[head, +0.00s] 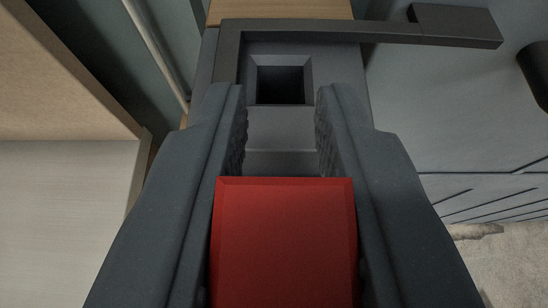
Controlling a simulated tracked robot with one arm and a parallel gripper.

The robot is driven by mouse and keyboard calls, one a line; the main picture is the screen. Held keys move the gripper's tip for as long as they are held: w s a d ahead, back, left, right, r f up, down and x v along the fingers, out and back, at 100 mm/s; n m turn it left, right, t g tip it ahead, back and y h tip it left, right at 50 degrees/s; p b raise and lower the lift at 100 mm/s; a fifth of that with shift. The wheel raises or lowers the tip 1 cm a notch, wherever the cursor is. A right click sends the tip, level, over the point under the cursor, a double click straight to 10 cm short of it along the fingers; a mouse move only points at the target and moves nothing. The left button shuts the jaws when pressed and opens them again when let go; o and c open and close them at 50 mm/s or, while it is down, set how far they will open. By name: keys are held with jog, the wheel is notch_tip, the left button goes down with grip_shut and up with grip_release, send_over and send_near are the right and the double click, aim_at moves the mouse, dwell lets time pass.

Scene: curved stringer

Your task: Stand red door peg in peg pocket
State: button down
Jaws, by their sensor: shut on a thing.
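The red door peg (284,245) is a red block with bevelled edges at the bottom middle of the head view. My gripper (282,110) is shut on it, with a dark ridged finger on each side. The peg's lower end is out of view. The peg pocket (280,84) is a dark square hole with a sloped grey rim. It shows beyond the peg, between and just past my fingertips. The peg appears apart from the pocket and nearer to the camera.
A dark angled bar (300,32) runs behind the pocket and to the right, ending in a block (455,24). A wooden surface (280,10) lies behind. A pale panel with a wooden edge (70,190) is at left. Grey panelling (450,120) fills the right.

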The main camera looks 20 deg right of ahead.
notch_tip(320, 180, down, 3)
jog(key=shift+r+b, duration=0.2)
jog(key=shift+b, duration=0.6)
jog(key=shift+r, duration=0.1)
jog(key=c, duration=1.3)
grip_release()
jog(key=shift+r, duration=0.1)
jog(key=p+v, duration=0.2)
jog(key=v, duration=1)
